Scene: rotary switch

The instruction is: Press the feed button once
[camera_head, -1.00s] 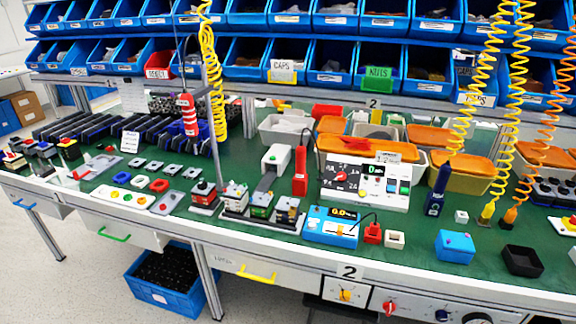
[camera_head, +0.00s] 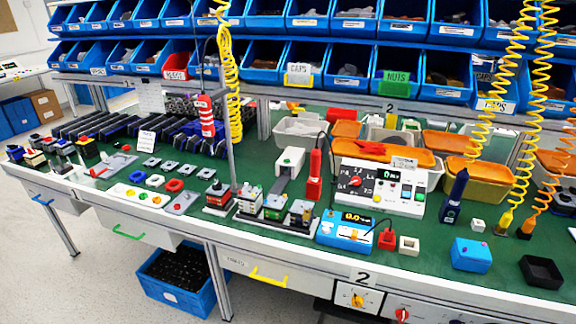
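A white control box (camera_head: 392,207) stands on the green bench right of centre. The lettering is too small to read, so I cannot tell which button is the feed button. A white strip with coloured buttons (camera_head: 138,195) lies further left on the bench. Neither of my grippers is in view.
A blue meter (camera_head: 343,232), a red tool (camera_head: 315,174) and a dark blue bottle (camera_head: 455,196) stand close around the control box. Yellow coiled hoses (camera_head: 487,110) hang at the right. Blue bins (camera_head: 346,72) line the back. Drawers (camera_head: 265,276) sit under the front edge.

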